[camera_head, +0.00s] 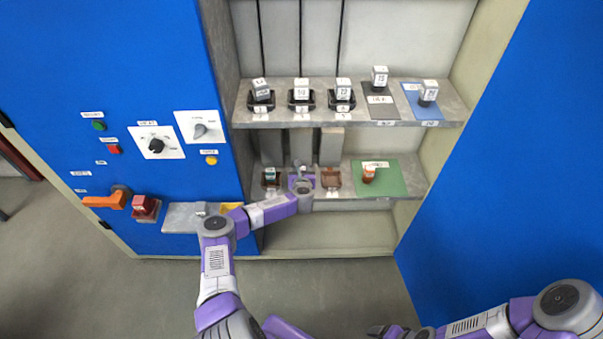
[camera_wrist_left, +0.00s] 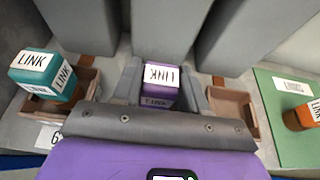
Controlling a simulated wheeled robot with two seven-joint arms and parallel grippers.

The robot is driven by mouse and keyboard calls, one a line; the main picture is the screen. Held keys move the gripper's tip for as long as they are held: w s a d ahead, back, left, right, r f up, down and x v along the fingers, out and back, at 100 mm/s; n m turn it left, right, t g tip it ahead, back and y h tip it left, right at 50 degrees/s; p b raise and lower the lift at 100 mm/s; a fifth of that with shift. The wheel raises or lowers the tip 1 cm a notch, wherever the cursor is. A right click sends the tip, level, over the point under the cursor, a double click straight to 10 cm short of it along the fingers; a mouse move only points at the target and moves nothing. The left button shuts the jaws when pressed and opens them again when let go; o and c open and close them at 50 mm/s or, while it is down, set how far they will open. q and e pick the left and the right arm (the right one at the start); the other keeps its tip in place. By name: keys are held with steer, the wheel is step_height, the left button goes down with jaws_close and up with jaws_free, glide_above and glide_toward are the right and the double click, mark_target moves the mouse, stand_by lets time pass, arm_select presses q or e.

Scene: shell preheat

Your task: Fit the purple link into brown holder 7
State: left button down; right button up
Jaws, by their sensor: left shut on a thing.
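The purple link (camera_wrist_left: 158,82) stands between the fingers of my left gripper (camera_wrist_left: 158,92) in the left wrist view, its LINK label facing up. My left gripper (camera_head: 301,181) is shut on it over the middle place of the lower shelf. The holder at that place is hidden by the gripper and link, so I cannot tell whether the link is seated. To its left, a teal link (camera_wrist_left: 45,75) is in a brown holder (camera_wrist_left: 88,82). To its right, another brown holder (camera_wrist_left: 232,108) is empty. My right arm is at the lower right of the head view; its jaws cannot be made out.
An orange link (camera_head: 369,174) stands on a green mat (camera_head: 390,184) at the lower shelf's right. The upper shelf (camera_head: 450,108) above holds several black-and-white pieces. Grey blocks (camera_head: 331,146) stand behind the holders. Blue panels (camera_head: 80,50) flank the bay, the left one with switches and an orange handle (camera_head: 105,201).

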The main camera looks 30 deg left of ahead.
arm_select(q)
steer(key=shift+f, duration=0.15)
steer(key=c, duration=0.6)
jaws_free()
